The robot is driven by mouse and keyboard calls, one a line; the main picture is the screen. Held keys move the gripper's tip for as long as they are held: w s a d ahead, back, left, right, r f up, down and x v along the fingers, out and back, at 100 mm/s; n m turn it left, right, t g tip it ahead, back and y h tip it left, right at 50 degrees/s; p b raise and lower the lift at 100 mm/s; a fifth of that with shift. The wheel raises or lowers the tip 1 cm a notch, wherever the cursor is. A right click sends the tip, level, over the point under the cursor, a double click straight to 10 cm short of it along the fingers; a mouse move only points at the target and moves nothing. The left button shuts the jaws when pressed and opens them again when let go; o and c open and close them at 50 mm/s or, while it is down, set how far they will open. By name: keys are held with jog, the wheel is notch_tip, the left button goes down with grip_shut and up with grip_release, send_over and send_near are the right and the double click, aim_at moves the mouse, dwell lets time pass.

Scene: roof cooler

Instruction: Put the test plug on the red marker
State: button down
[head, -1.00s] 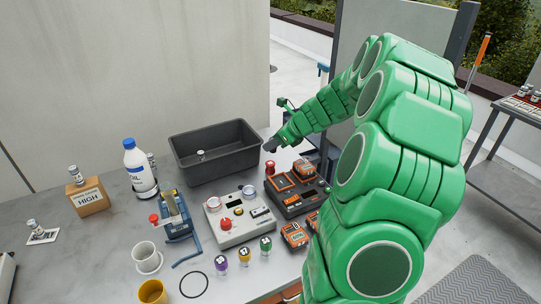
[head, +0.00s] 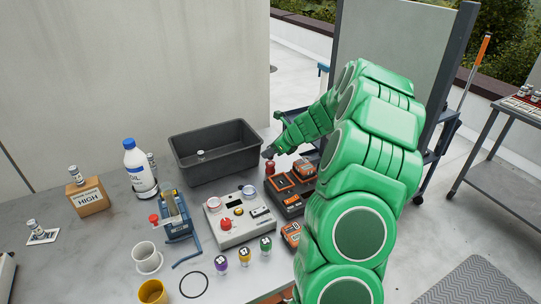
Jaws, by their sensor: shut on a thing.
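My gripper (head: 270,152) is at the right end of the grey bin, at the end of my green arm. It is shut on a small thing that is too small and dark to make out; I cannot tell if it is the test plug. A small red piece (head: 270,168), likely the red marker, stands just below the gripper, between the bin and the orange-and-black unit. I cannot tell whether the held thing touches it. Similar small pieces in purple (head: 221,264), yellow (head: 244,257) and green (head: 265,244) stand at the table's front.
The grey bin (head: 190,172) holds a small white jar. A control box (head: 237,219), blue stand (head: 178,222), oil bottle (head: 139,168) and cardboard box (head: 89,197) crowd the table.

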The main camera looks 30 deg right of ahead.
jog(key=shift+f, duration=1)
jog(key=c, duration=0.8)
grip_release()
jog(key=shift+f, duration=0.1)
